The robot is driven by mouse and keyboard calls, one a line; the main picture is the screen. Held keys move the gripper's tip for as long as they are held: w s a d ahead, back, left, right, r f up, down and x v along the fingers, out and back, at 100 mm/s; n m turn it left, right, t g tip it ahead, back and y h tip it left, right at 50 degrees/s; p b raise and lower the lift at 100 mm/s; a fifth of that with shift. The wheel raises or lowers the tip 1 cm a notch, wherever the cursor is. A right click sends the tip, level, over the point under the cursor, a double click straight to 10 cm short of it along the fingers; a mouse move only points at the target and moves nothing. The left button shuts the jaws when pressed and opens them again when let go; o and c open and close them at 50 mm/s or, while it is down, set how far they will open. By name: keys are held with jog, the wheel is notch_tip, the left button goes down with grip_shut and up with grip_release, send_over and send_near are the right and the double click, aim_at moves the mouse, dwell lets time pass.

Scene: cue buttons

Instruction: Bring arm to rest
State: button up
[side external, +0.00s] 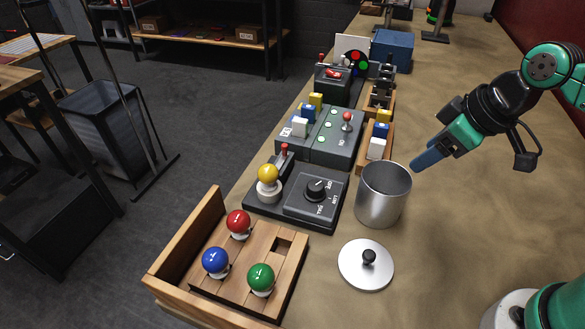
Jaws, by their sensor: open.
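My gripper (420,164) is held above the right part of the table (450,250), up and to the right of an open metal canister (383,200). Its blue fingertip end points down and to the left, close to the canister's rim in the picture. I see the fingers nearly edge-on, so the gap between them is hidden. Nothing shows in the gripper, and it appears apart from everything on the table.
A round lid (350,275) lies in front of the canister. A wooden tray (285,300) holds red, blue and green ball knobs at the lower left. Control boxes with a dial (316,188), buttons and levers line the left edge. The table's right part is clear.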

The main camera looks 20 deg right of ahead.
jog(key=m, duration=0.1)
jog(key=m+t, duration=0.1)
jog(key=m, duration=0.1)
jog(key=d+m+t+h, duration=0.1)
jog(key=shift+w+d+r, duration=0.1)
jog(key=shift+w+r, duration=0.15)
jog(key=shift+r, duration=0.15)
